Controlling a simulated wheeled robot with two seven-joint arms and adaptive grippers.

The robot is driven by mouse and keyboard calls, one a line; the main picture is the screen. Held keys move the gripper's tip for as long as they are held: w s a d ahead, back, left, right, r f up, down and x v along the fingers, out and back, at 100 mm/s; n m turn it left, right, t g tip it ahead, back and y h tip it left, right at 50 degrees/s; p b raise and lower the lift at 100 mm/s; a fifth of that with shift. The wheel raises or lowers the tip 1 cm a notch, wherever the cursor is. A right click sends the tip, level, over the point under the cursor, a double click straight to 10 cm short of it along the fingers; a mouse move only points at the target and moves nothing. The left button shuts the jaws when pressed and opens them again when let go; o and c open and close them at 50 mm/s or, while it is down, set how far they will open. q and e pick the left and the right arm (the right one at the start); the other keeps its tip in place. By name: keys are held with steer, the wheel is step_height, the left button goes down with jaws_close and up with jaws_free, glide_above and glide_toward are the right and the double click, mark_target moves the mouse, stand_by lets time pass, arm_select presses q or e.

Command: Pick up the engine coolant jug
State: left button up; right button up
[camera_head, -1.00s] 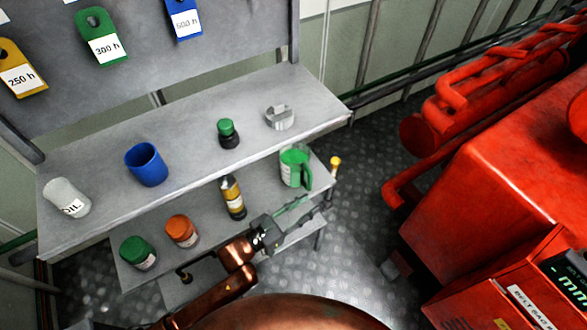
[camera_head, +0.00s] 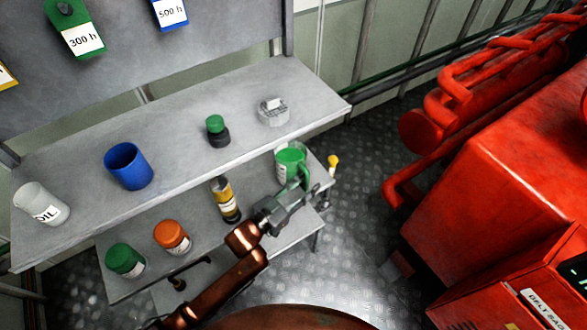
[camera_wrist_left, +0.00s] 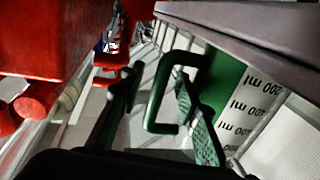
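The green jug (camera_head: 291,163) with a handle and white graduated side stands on the lower shelf's right end, under the upper shelf's edge. In the left wrist view, its green handle (camera_wrist_left: 160,98) rises between my fingers, and its graduated ml scale shows upside down at the right. My left gripper (camera_head: 306,194) is at the handle side of the jug, and partly covers it. In the left wrist view, the left gripper (camera_wrist_left: 162,112) is open, one finger either side of the handle, with gaps visible. My right gripper is not in view.
The upper shelf (camera_head: 75,228) overhangs the jug and holds a blue cup (camera_head: 130,167), a white OIL cup (camera_head: 42,205) and a green-capped bottle (camera_head: 217,131). A yellow-black bottle (camera_head: 226,200) stands left of my gripper. A red engine (camera_head: 500,190) stands right, across the floor.

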arm_select(q)
steer(key=shift+c, duration=0.5)
jaws_close()
steer(key=shift+r, duration=0.2)
stand_by(0.3)
